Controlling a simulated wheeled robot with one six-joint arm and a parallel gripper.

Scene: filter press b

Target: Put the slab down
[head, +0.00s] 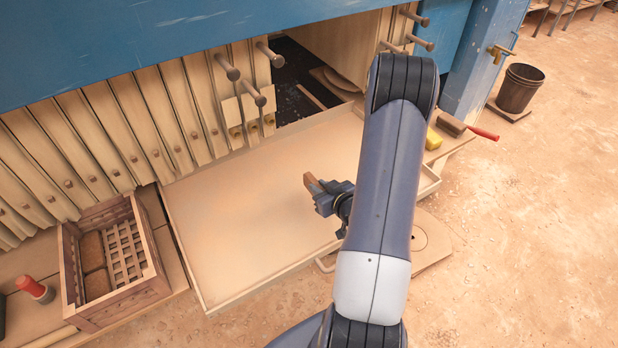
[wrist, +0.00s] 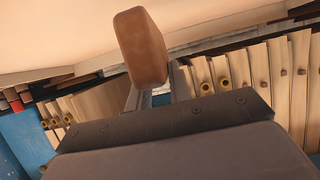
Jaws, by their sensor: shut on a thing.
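My gripper (head: 322,190) is shut on a brown slab (head: 312,183), held above the pale tray (head: 215,255) near its right part. In the wrist view the slab (wrist: 142,48) stands out between the fingers, brown and block-shaped with rounded edges. In the head view only its end shows past the gripper. The slatted crate (head: 146,278) stands at the lower left with brown slabs (head: 93,252) lying in its left side. The right side of the crate shows a bare lattice floor.
A row of filter plates (head: 120,135) with protruding handles (head: 228,67) runs behind the tray under a blue beam. A red-capped bottle (head: 34,289) stands left of the crate. A yellow sponge (head: 433,138) and a red-handled brush (head: 455,124) lie at the right. A bucket (head: 519,88) stands farther right.

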